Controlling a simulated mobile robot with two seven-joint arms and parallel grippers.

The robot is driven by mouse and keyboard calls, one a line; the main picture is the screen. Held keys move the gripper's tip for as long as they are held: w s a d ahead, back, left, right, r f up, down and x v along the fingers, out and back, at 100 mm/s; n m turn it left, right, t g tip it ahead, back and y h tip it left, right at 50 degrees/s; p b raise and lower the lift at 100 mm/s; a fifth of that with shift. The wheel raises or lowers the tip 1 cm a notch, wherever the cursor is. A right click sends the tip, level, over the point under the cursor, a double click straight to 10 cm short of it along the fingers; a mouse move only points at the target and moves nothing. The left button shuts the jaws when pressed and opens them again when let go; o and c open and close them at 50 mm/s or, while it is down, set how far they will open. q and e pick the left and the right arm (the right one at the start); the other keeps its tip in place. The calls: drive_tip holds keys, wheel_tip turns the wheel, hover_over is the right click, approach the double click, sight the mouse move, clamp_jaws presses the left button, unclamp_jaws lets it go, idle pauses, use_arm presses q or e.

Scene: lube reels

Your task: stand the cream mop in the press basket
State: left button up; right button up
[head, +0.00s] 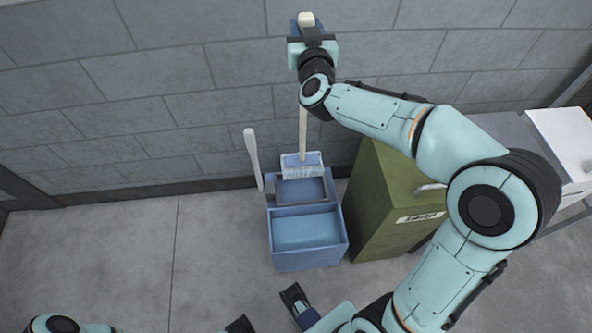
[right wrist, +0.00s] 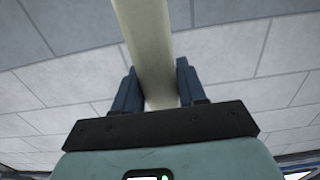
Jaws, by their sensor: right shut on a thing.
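The cream mop stands nearly upright in the head view, with its pale handle (head: 303,130) and its blue clamp with whitish strands (head: 303,172) at the bottom. The press basket (head: 300,191) is at the back of the blue mop bucket (head: 308,232). The strands overlap the basket's back edge; I cannot tell whether they are inside, above or behind it. My right gripper (head: 311,40) is shut on the handle near its top, high by the wall. The handle (right wrist: 148,45) passes between its fingers in the right wrist view. Dark parts at the bottom edge may be my left gripper, unclear.
A pale lever (head: 252,158) rises at the bucket's left. A green cabinet (head: 385,205) with a label stands close on the right, and a white surface (head: 562,140) is farther right. The grey block wall (head: 170,95) is close behind. The floor to the left is clear.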

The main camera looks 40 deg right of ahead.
drive_tip(key=shift+f, duration=0.2)
drive_tip(key=b, duration=0.5)
hover_over(303, 113)
wheel_tip(303, 113, down, 14)
drive_tip(key=f, duration=0.1)
use_arm(q)
drive_tip(key=w+f+t, duration=0.1)
drive_tip(key=w+f, duration=0.2)
drive_tip(key=f, duration=0.2)
drive_tip(key=shift+a+b, duration=0.35)
drive_tip(key=shift+b, duration=0.05)
use_arm(e)
drive_tip(key=f, duration=0.2)
drive_tip(key=w+f, duration=0.1)
drive_tip(key=f, duration=0.1)
drive_tip(key=shift+d+f, duration=0.1)
drive_tip(key=shift+d, duration=0.3)
use_arm(q)
drive_tip(key=shift+w+f, duration=0.15)
use_arm(e)
drive_tip(key=shift+f, duration=0.1)
use_arm(q)
drive_tip(key=shift+w+a+f, duration=0.1)
drive_tip(key=shift+w, duration=0.05)
use_arm(e)
drive_tip(key=o, duration=1.2)
drive_tip(key=shift+s+f, duration=0.1)
drive_tip(key=shift+c, duration=0.2)
